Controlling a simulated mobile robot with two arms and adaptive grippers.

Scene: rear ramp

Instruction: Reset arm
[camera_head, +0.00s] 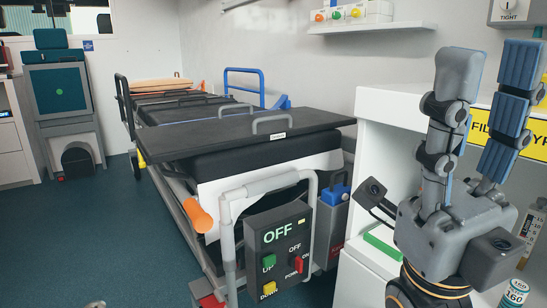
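My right gripper (490,75) is at the right of the head view, with its fingers pointing up. The two fingers with blue pads stand apart, and nothing shows between them. It is in front of a white cabinet (405,103) and partly hides a yellow label (482,127) on it.
A stretcher (240,130) with black panels fills the middle. A control box (280,250) reading OFF is at its near end, beside an orange handle (198,215). A teal seat (60,90) stands back left. Open floor (95,225) lies left.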

